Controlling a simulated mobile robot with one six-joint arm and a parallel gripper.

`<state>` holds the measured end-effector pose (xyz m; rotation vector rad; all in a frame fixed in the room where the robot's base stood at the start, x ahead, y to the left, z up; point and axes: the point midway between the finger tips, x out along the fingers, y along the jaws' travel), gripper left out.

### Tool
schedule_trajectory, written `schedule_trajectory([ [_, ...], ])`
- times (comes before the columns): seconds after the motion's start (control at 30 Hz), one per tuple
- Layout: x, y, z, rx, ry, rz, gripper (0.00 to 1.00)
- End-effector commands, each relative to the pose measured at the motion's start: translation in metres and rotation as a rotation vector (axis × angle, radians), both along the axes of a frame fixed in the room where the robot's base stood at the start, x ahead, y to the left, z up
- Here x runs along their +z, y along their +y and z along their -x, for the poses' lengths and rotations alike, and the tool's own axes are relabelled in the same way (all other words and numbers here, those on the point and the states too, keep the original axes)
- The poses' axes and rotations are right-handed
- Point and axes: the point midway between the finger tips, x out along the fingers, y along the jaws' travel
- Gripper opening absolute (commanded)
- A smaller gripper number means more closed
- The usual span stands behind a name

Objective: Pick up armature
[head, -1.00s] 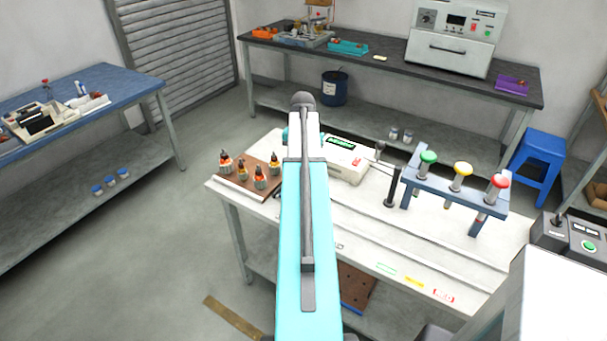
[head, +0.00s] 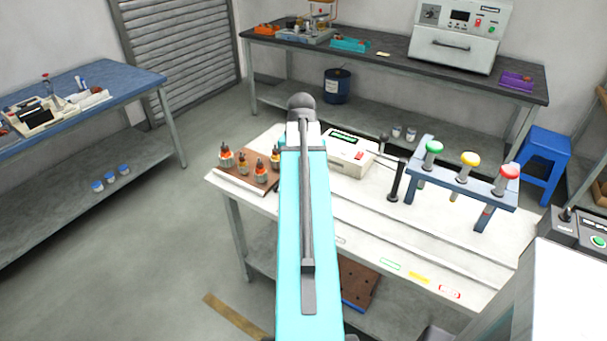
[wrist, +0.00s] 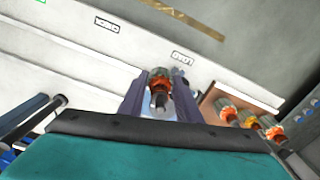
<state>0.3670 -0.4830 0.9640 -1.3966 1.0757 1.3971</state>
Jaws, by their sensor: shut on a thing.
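My gripper (wrist: 160,99) is in the wrist view, with its two dark fingers closed on an armature (wrist: 158,82). That armature has a grey shaft end, orange windings and a metal core, and sits between the fingers over the white table. Several other armatures (wrist: 248,122) stand on a brown board (wrist: 212,97) to the right in the wrist view. In the head view, armatures (head: 260,172) stand upright on the board (head: 233,184) at the table's left end. My arm hides the gripper and the held armature in the head view.
The white table (head: 365,235) carries a white tester box (head: 347,157), a black post (head: 396,182) and a blue rack (head: 455,189) with green, yellow and red-topped handles. A dark bench (head: 400,67) stands behind and a blue bench (head: 125,87) at left. The table's front strip is mostly clear.

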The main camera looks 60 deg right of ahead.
Motion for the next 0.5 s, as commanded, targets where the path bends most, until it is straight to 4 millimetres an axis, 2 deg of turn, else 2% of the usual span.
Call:
schedule_trajectory([
  [0.03, -0.001, 0.009, 0.005, 0.000, -0.001, 0.002, 0.03],
  [0.2, 0.001, 0.026, 0.014, 0.000, -0.001, 0.001, 0.03],
  [0.5, 0.004, 0.041, 0.021, 0.000, 0.000, 0.001, 0.03],
])
